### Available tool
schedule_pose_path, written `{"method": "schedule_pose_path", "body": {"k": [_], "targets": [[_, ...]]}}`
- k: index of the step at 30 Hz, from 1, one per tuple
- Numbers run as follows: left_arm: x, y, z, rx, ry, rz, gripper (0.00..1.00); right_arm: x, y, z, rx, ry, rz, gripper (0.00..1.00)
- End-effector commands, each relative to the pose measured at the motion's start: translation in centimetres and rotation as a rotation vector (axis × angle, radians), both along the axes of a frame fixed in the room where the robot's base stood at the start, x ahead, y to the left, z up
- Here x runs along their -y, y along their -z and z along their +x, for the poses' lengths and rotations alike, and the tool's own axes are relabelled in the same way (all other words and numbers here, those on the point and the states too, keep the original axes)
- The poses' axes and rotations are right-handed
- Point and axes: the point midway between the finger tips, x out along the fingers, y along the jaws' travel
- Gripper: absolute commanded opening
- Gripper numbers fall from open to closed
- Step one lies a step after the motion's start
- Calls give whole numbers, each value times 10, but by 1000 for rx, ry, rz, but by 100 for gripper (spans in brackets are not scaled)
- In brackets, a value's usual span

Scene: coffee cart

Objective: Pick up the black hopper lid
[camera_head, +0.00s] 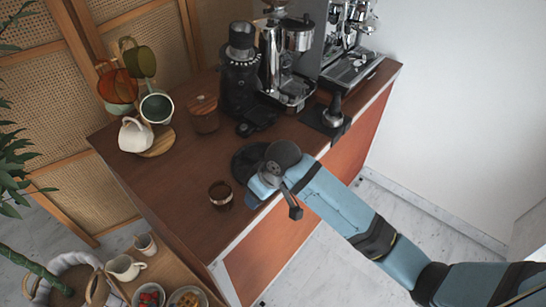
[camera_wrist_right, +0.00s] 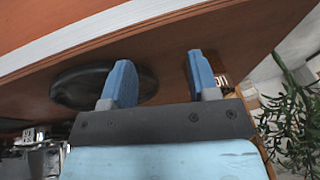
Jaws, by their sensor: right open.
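The black hopper lid (camera_head: 243,163) is a round dark disc lying on the brown cart top near its front edge. My right arm and wrist partly hide it in the head view. The lid also shows in the right wrist view (camera_wrist_right: 78,88), where the left blue finger covers part of it. My right gripper (camera_wrist_right: 160,58) is open with nothing between its fingers. The lid is mostly to the left of the finger gap in that view; I cannot tell if a finger touches it. My left gripper is not in view.
A small brown glass (camera_head: 221,194) stands close to my right gripper. A white pitcher (camera_head: 135,135) and cups stand at the left.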

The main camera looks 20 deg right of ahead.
Motion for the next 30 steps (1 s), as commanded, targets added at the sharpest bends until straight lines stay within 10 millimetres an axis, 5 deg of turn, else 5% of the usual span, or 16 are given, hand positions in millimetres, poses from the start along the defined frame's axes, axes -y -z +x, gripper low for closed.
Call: {"method": "schedule_pose_path", "body": {"k": [9, 18, 23, 30], "targets": [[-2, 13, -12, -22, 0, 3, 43, 9, -74, 92, -113, -69, -198, 55], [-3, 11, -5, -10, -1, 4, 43, 25, -116, 125, -167, -57, -295, 55], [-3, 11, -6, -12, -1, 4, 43, 26, -102, 126, -173, -55, -300, 55], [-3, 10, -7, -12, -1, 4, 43, 26, -54, 125, -172, -55, -298, 55]]}}
